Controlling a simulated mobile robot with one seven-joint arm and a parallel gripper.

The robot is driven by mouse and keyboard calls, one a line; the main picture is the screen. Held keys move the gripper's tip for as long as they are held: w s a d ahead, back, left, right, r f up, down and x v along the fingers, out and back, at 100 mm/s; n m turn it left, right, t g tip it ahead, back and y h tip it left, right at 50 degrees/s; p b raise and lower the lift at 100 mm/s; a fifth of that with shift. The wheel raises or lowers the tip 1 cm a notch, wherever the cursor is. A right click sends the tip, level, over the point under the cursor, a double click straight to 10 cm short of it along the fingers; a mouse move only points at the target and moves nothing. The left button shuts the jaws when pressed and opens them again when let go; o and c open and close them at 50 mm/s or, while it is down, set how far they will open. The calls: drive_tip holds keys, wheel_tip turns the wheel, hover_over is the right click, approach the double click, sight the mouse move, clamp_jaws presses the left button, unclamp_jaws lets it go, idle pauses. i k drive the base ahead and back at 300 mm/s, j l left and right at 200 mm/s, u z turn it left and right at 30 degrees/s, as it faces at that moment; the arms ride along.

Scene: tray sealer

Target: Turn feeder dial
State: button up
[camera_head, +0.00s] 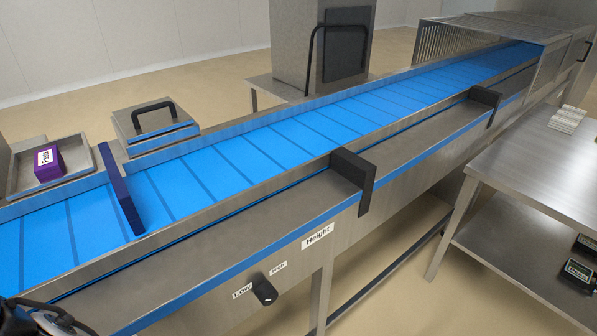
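The feeder dial (264,292) is a black knob on the front side panel of the conveyor, low in the middle of the head view. A "Low" label (242,291) is at its left and a "High" label (278,268) at its upper right. A "Height" label (317,236) is further up to the right. The knob sticks out toward me; its exact pointing direction is hard to tell. A dark part of my arm (40,318) shows at the bottom left corner, apart from the dial. My gripper's fingers are not visible.
Black brackets (353,180) stick out along the front rail. A steel table (540,165) stands at the right. Open floor (390,285) lies below the conveyor.

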sight(266, 292)
drive_tip(key=k+j+z, duration=0.35)
drive_tip(key=k+j, duration=0.45)
drive_tip(key=k, duration=0.05)
